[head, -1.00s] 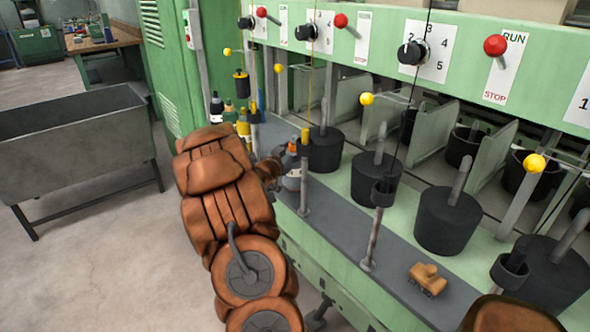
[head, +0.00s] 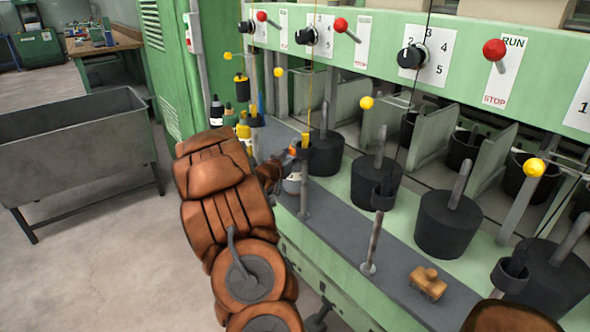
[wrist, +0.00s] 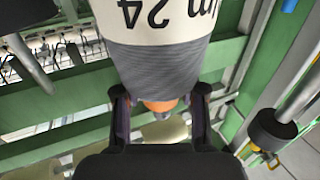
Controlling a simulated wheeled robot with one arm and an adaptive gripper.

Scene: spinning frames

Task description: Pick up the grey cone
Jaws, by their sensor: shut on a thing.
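The grey cone (wrist: 160,62) fills the top middle of the wrist view. It has a ribbed grey band, a pale label with upside-down print and an orange end. My gripper (wrist: 161,100) has a finger on each side of the grey part near the orange end and is shut on it. In the head view the cone (head: 292,183) shows small and partly hidden at the end of my arm, beside a spindle post on the grey ledge. I cannot tell whether it touches the ledge.
Several bottles (head: 243,132) stand behind my gripper along the ledge (head: 335,232). Black weights (head: 447,222) with grey rods line the green machine.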

